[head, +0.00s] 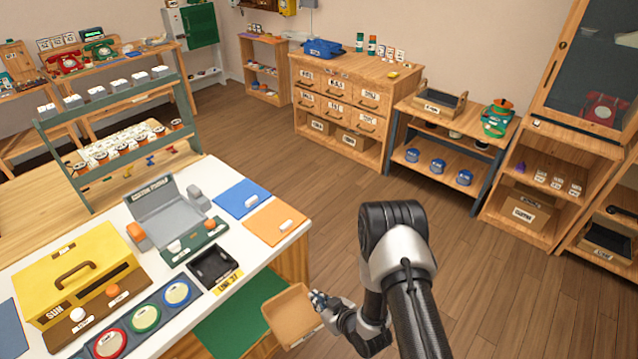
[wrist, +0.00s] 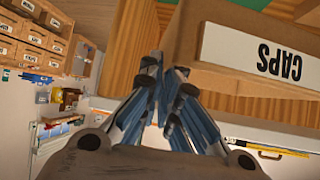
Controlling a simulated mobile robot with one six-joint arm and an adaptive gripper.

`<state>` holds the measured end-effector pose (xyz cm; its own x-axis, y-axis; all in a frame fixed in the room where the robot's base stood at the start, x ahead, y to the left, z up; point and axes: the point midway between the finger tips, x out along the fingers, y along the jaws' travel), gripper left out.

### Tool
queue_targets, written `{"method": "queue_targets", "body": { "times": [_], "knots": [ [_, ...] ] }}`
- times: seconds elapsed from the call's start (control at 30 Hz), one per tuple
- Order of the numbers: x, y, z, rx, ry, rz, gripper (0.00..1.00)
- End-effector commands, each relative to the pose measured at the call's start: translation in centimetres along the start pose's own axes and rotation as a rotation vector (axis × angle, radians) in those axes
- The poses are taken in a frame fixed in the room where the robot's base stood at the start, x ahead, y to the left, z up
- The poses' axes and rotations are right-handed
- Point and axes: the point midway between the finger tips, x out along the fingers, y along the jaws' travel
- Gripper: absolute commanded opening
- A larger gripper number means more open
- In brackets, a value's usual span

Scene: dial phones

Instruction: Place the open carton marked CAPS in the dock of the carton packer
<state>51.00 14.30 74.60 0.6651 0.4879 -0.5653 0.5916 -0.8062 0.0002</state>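The open carton marked CAPS (head: 290,314) is a small light-brown box, held off the floor beside the front edge of the white-topped table. Its white CAPS label (wrist: 262,55) appears upside down and close up in the wrist view. My gripper (head: 320,302) is at the carton's right side in the head view, and its blue-grey fingers (wrist: 168,80) close together at the carton wall. The exact grip on the wall is partly hidden. The carton packer (head: 165,212) seems to be the grey machine with a raised panel and green front on the table; its sign is hard to read.
On the white table, a black tray (head: 214,265) stands nearest the carton, with blue (head: 242,198) and orange (head: 274,222) mats behind. A yellow SUN box (head: 75,270) and several round coloured pads lie left. A green surface (head: 235,315) is beside the carton. Open floor (head: 330,220) lies behind.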

Motion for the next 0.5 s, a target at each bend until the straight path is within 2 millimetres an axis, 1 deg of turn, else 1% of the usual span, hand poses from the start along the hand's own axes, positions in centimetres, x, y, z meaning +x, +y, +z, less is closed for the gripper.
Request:
{"method": "queue_targets", "body": {
  "times": [0.03,0.1,0.17,0.2,0.27,0.3,0.37,0.5],
  "knots": [
    [-1.0,1.6,-2.4,0.02,0.008,0.037,0.0],
    [-2.4,3.4,-4.9,0.052,0.009,0.084,0.0],
    [-3.8,4.8,-6.8,0.08,0.009,0.125,0.0],
    [-4.8,5.7,-8.0,0.1,0.007,0.151,0.0],
    [-6.5,6.9,-9.8,0.128,0.007,0.193,0.0],
    [-7.6,7.6,-10.9,0.147,0.008,0.22,0.0],
    [-9.4,8.6,-12.4,0.175,0.008,0.26,0.0],
    [-13.8,10.4,-15.4,0.24,0.007,0.354,0.0]
  ]
}}
